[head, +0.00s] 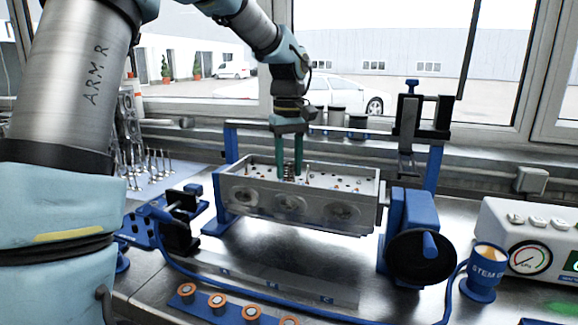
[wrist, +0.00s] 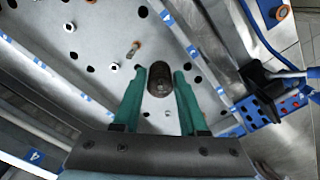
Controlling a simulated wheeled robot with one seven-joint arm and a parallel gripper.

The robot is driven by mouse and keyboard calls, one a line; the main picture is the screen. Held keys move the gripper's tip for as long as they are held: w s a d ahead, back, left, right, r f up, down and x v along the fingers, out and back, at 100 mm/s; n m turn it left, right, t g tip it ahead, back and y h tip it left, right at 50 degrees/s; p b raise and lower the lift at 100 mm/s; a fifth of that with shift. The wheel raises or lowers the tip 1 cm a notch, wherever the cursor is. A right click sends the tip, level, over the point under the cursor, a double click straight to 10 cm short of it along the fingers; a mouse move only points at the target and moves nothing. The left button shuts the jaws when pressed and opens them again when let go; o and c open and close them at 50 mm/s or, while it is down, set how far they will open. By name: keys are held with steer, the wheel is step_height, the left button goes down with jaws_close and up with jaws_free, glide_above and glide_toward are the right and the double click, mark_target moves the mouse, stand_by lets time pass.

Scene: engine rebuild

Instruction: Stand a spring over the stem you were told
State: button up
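My gripper (head: 288,156) points down over the cylinder head (head: 327,204), its two green fingers on either side of a dark coil spring (head: 288,170). In the wrist view the spring (wrist: 159,80) is seen end-on as a dark cylinder between the fingertips, which appear to touch its sides. Whether a stem is inside it, or whether its lower end touches the head, I cannot tell. A bare stem with an orange-brown tip (wrist: 133,48) stands up from the perforated top, beside the left finger.
The blue stand (head: 433,160) has an upright tool at right; a black wheel (head: 420,257) stands before it. Several orange-ringed pieces (head: 218,300) sit on a blue strip in front. A blue cup (head: 484,272) and gauge box (head: 530,248) are right. Valves (head: 152,163) stand left.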

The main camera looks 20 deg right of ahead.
steer(key=o, duration=0.4)
